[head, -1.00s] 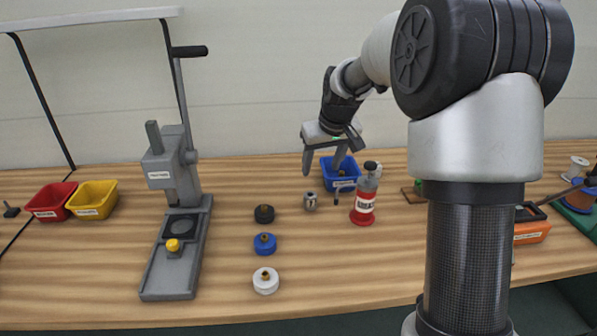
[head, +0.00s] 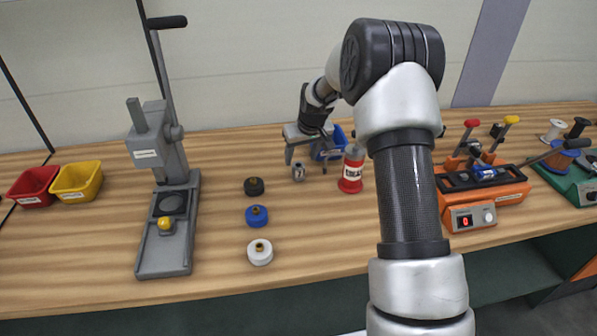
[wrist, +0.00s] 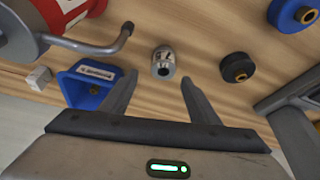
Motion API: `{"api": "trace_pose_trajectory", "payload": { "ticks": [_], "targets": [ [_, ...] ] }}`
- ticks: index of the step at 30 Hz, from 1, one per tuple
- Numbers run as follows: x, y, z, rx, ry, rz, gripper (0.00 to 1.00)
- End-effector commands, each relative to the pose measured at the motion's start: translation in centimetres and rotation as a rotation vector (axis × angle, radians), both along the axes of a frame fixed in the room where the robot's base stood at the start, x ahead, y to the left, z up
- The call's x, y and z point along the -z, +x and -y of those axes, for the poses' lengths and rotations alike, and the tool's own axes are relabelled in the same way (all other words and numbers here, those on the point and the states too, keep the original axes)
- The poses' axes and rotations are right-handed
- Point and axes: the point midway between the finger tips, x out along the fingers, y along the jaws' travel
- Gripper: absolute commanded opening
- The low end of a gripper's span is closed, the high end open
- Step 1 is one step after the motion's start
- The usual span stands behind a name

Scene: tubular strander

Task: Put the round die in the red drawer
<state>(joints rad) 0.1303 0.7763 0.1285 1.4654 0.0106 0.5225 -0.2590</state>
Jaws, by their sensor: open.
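A small silver cylinder (head: 299,172) with a hole in its end and a marked label, seemingly the round die, stands on the wooden bench. In the wrist view the cylinder (wrist: 163,62) shows just beyond and between my fingertips. My gripper (head: 308,160) is open and empty, pointing down behind and above the cylinder; I cannot tell whether it touches. The red drawer shows as an open red bin (head: 34,186) with a white label at the far left of the bench.
A yellow bin (head: 77,181) adjoins the red one. A grey lever press (head: 165,235) stands between the bins and black, blue and white pucks (head: 260,252). Orange machine (head: 485,200) stands right.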

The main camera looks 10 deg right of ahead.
Motion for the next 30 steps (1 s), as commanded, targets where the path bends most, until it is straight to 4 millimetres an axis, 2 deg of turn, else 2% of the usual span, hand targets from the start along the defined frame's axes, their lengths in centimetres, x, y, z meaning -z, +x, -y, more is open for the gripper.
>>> {"api": "trace_pose_trajectory", "payload": {
  "ticks": [12,21,30],
  "targets": [
    [4.8,1.1,-0.7,0.000,0.000,-0.001,0.56],
    [5.1,1.2,-0.7,0.000,0.000,0.000,0.54],
    [5.1,1.2,-0.7,0.000,0.000,0.000,0.03]
  ]
}}
